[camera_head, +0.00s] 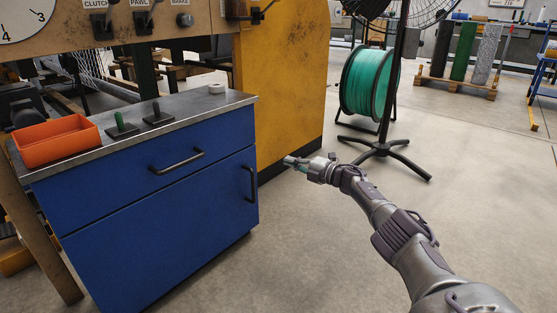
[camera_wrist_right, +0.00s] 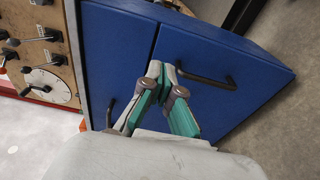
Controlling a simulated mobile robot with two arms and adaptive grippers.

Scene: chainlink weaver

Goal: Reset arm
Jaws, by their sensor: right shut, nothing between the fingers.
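My right gripper (camera_head: 290,160) is stretched out over the open floor, to the right of the blue cabinet (camera_head: 150,220) in the head view. Its fingers look closed together and hold nothing. In the right wrist view the green and grey fingers of my right gripper (camera_wrist_right: 162,68) meet at the tips in front of the blue cabinet (camera_wrist_right: 120,40). They appear apart from its black handle (camera_wrist_right: 208,80). My left gripper is not in view.
An orange tray (camera_head: 56,152), two small levers on dark bases (camera_head: 121,128) and a white ring (camera_head: 216,88) are on the cabinet's metal top. A yellow machine panel (camera_head: 285,80), a fan stand (camera_head: 384,150) and a green spool (camera_head: 362,82) stand behind.

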